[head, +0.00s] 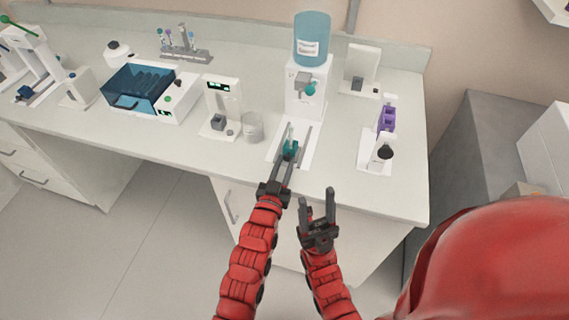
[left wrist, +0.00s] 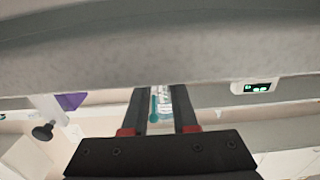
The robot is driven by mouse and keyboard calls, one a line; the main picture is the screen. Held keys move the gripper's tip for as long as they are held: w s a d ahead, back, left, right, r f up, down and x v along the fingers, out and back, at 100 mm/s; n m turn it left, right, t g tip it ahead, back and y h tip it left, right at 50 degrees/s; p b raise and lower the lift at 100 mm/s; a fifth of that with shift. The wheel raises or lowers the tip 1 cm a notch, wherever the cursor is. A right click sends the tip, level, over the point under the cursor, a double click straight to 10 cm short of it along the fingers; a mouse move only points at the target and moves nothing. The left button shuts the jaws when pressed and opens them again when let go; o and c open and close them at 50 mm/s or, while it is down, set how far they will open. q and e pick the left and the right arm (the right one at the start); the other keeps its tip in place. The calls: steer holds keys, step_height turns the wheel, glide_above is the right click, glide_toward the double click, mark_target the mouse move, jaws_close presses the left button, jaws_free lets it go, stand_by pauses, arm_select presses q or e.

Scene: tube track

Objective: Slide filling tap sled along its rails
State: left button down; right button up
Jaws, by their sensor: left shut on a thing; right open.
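The filling tap sled (head: 291,150) is a small teal piece with an upright clear part. It sits between grey rails (head: 306,140) on a white base plate (head: 275,153), in front of the white dispenser (head: 305,98) with its blue bottle (head: 312,38). My left gripper (head: 288,158) is shut on the sled from the front. In the left wrist view its fingers (left wrist: 160,110) frame a teal part (left wrist: 154,106) and a clear tube; the contact itself is hard to see. My right gripper (head: 319,205) is open and empty, lower in front of the bench edge.
A glass beaker (head: 253,127) and a white device with a green display (head: 221,105) stand left of the base plate. A white stand with a purple part (head: 386,120) and a black knob is to the right. The bench front right is clear.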

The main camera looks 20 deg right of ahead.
mark_target(286, 159)
arm_select(q)
steer(key=b+x, duration=0.2)
steer(key=x, duration=0.2)
steer(key=shift+f, duration=0.15)
steer(key=shift+w+d, duration=0.2)
steer(key=shift+w, duration=0.15)
steer(key=c, duration=0.7)
jaws_free()
